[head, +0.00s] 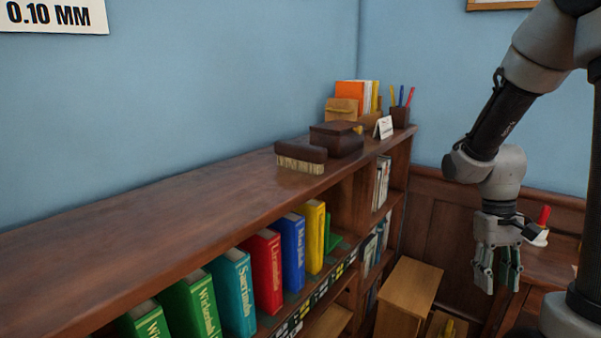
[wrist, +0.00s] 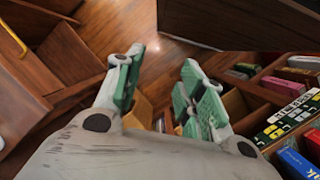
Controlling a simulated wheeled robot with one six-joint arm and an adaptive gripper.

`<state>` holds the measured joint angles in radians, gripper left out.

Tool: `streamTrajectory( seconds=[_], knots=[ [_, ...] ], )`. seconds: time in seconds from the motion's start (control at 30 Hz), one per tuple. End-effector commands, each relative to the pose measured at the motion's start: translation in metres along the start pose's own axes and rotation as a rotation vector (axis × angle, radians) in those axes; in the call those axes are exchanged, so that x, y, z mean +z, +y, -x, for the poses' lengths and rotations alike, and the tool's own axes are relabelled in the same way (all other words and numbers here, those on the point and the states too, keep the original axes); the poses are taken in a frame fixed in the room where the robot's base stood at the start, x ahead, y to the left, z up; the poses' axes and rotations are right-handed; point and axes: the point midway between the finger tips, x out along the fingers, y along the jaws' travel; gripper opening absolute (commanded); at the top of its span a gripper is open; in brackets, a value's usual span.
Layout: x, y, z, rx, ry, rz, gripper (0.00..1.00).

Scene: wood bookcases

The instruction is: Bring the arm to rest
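My arm hangs at the right of the head view, with my gripper (head: 497,277) at its lower end, pointing down. The gripper is to the right of the bookcase and in front of the wood-panelled wall. In the wrist view my gripper (wrist: 160,95) shows two green-padded fingers spread apart. Nothing is between the fingers; the floor and some wooden furniture show beyond them. The gripper is open and empty.
A wooden bookcase (head: 150,215) holds a row of coloured books; a brush (head: 300,158) and a dark box (head: 337,138) lie on its top. A small wooden cabinet (head: 410,288) stands near the gripper. A wooden desk (head: 550,265) stands behind my arm. Wooden floor (wrist: 165,50) shows below.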

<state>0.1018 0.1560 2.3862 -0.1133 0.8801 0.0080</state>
Motion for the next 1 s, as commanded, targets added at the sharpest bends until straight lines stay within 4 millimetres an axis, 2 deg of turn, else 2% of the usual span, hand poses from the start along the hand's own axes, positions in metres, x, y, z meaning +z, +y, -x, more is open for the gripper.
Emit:
streamTrajectory(
  seconds=[0.03,0.2,0.4,0.6,0.7,1.0],
  knots=[
    [0.017,-0.005,0.017,-0.010,0.035,-0.006,0.39],
    [0.066,-0.022,0.056,-0.051,0.162,-0.026,0.39],
    [0.102,-0.033,0.094,-0.073,0.399,-0.021,0.39],
    [0.122,-0.035,0.130,-0.070,0.596,-0.003,0.39],
    [0.127,-0.036,0.138,-0.070,0.644,0.003,0.39],
    [0.128,-0.037,0.141,-0.071,0.659,0.010,0.39]
  ],
)
